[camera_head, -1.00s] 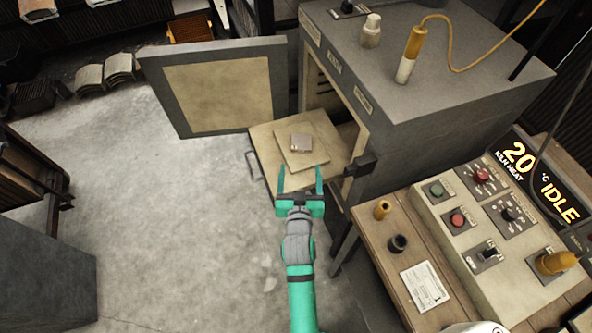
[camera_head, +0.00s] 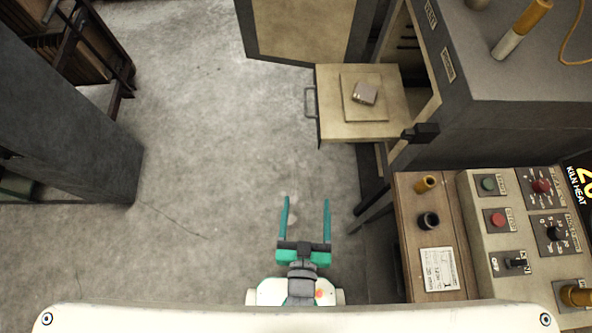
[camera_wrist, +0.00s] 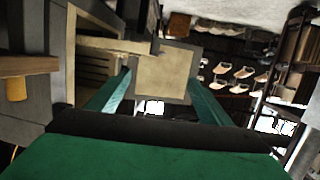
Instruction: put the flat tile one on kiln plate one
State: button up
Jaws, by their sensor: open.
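A small grey-brown flat tile (camera_head: 365,92) lies on a square beige plate (camera_head: 352,114). The plate rests on the kiln's pulled-out shelf (camera_head: 333,128), in front of the open kiln. No label shows which plate it is. My gripper (camera_head: 307,199) is open and empty, over the floor, apart from the shelf and below it in the head view. In the wrist view, the two fingers of my gripper (camera_wrist: 160,78) stand apart with nothing between them. The tile cannot be made out in the wrist view.
The kiln door (camera_head: 305,28) stands open at the shelf's far side. The kiln body (camera_head: 500,90) and a control panel (camera_head: 480,235) with buttons stand at the right. A grey cabinet (camera_head: 70,130) stands at the left. The floor between is clear.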

jog(key=s+a+r+y, duration=0.1)
jog(key=s+r, duration=0.3)
jog(key=s, duration=0.4)
jog(key=shift+a+r+n, duration=0.25)
jog(key=shift+a+n, duration=0.05)
jog(key=shift+a, duration=0.55)
jog(key=shift+d, duration=0.1)
